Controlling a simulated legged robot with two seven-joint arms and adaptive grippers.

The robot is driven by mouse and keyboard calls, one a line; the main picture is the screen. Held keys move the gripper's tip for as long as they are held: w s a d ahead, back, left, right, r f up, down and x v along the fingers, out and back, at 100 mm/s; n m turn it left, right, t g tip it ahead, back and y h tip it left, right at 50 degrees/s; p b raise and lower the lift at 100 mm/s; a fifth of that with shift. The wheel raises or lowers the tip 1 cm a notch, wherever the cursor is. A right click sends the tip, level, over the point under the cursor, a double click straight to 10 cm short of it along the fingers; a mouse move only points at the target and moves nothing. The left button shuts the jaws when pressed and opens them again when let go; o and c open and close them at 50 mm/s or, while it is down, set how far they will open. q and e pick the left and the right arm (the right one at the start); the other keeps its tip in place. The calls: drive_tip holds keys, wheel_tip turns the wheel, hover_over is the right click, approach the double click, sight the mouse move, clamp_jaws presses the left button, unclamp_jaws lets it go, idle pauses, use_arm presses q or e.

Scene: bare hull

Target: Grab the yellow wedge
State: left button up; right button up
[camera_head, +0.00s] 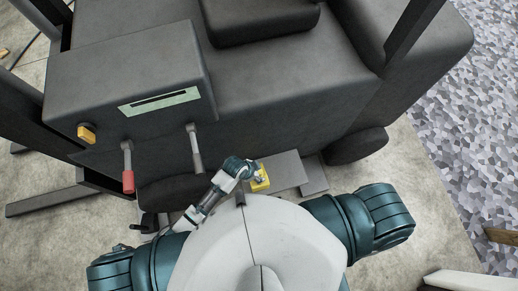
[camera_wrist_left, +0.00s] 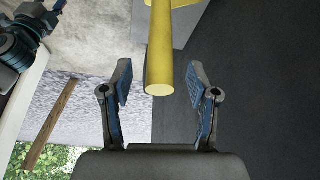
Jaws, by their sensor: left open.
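The yellow wedge (camera_head: 260,184) sits by the grey step of the dark vehicle, in the middle of the head view. In the left wrist view its round yellow handle (camera_wrist_left: 160,60) points toward my left gripper, with a wider yellow part at the top edge. My left gripper (camera_wrist_left: 160,82) is open, with one finger on each side of the handle's end and a visible gap on both sides. In the head view my left gripper (camera_head: 256,173) is small, right at the wedge, and partly covers it. My right gripper is not in view.
A dark forklift-like vehicle (camera_head: 130,90) fills the upper head view. A red-tipped lever (camera_head: 128,170) and a grey lever (camera_head: 195,150) stick out left of my gripper. A grey step plate (camera_head: 285,172) lies beside the wedge. Pale floor (camera_head: 420,200) is open at the right.

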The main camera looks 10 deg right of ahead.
use_arm(q)
drive_tip(key=x, duration=0.3)
drive_tip(key=shift+f+b, duration=0.3)
drive_tip(key=shift+f, duration=0.15)
drive_tip(key=c, duration=1.1)
drive_tip(key=shift+d, duration=0.15)
clamp_jaws()
drive_tip(key=shift+r, duration=0.1)
